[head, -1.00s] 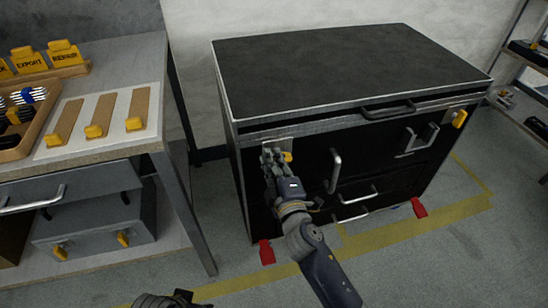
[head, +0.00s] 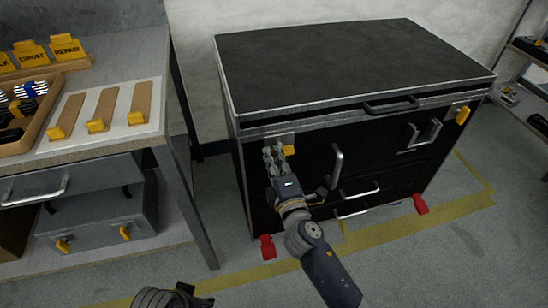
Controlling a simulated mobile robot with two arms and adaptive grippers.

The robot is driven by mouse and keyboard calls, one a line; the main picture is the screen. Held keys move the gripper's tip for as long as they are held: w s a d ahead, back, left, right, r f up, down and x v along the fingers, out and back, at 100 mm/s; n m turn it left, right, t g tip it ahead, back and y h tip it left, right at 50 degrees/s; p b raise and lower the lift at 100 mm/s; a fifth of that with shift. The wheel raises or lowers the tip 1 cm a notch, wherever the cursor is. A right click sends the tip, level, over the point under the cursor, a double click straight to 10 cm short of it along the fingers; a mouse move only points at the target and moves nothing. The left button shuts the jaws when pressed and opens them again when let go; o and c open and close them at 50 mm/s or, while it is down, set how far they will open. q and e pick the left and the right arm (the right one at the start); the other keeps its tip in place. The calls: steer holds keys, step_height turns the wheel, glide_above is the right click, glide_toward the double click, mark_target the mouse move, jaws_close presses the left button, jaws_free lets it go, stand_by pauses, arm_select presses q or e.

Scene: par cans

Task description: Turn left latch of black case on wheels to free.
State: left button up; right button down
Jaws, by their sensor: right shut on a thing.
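The black case on wheels (head: 340,65) stands in the middle with its dark lid down. Its left latch (head: 289,150) is a yellow piece on a pale metal plate at the upper left of the front; part of it is hidden behind my fingers, and it sticks out to the right of them, roughly level. My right gripper (head: 275,152) is shut on this latch. The right latch (head: 462,115) is yellow and tilted, at the right end of the front. My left gripper (head: 190,296) shows only in part at the bottom edge, away from the case; its jaws are unclear.
A workbench (head: 120,45) with yellow-ended wooden strips and a tray stands on the left, a narrow gap from the case. Handles (head: 337,165) stick out of the case front near my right gripper. Red wheel pedals (head: 267,247) sit at floor level. Open floor lies in front.

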steer(key=shift+f, duration=0.1)
steer(key=c, duration=1.6)
jaws_free()
steer(key=v, duration=1.2)
